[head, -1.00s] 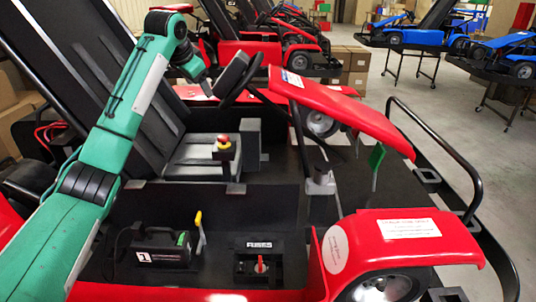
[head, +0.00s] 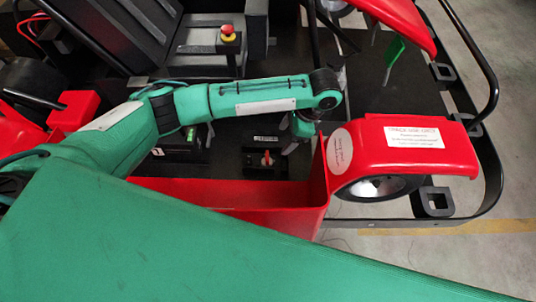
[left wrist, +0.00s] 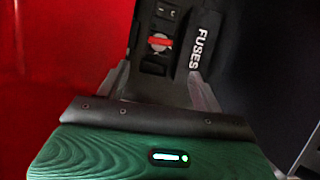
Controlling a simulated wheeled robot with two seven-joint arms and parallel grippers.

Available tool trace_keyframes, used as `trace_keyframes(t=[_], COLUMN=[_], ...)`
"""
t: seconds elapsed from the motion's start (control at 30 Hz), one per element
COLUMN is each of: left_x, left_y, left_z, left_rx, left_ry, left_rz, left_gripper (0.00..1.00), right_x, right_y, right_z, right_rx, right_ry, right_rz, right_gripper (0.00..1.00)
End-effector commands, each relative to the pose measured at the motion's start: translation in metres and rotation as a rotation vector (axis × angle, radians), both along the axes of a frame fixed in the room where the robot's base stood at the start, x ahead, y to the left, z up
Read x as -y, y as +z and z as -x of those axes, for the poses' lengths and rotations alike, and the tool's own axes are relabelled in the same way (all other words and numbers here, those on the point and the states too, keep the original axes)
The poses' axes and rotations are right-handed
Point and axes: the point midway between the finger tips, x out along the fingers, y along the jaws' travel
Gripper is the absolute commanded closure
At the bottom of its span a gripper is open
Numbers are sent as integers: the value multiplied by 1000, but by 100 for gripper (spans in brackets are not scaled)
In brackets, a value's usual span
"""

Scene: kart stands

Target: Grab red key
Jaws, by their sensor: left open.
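The red key (head: 266,160) sits in a round switch on the black fuse panel (head: 250,172) in the kart's floor area. In the left wrist view the red key (left wrist: 160,42) lies across a pale round switch beside the white "FUSES" label (left wrist: 199,47). My left gripper (left wrist: 159,82) is open, its two fingers apart and nothing between them. The key lies ahead of the gap between the fingertips, not touched. In the head view my left gripper (head: 297,136) hangs to the right of the key, partly hidden by my wrist. My right gripper is not in view.
A red side panel (head: 240,194) stands in front of the fuse panel. A red front fender (head: 400,148) and wheel are to the right. A black bumper rail (head: 490,150) edges the right side.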

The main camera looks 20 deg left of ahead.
Motion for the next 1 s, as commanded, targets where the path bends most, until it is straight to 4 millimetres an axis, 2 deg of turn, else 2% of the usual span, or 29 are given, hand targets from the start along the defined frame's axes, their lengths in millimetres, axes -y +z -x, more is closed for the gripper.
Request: trace_keyframes(t=[0.1,0.3,0.57,0.73,0.83,1.0], left_x=[-7,-18,-26,-36,-41,-44], left_y=[-20,-43,-55,-72,-87,-97], left_z=[3,6,9,15,17,17], left_rx=[-3,-1,1,1,0,2], left_ry=[2,3,2,2,2,1], left_rz=[2,0,0,0,-1,1], left_gripper=[33,33,33,33,33,33], right_x=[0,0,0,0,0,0], right_y=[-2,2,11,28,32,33], right_z=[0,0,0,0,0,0], right_rx=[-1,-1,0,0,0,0], right_ry=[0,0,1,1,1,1], right_rz=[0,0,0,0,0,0], right_gripper=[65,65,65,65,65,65])
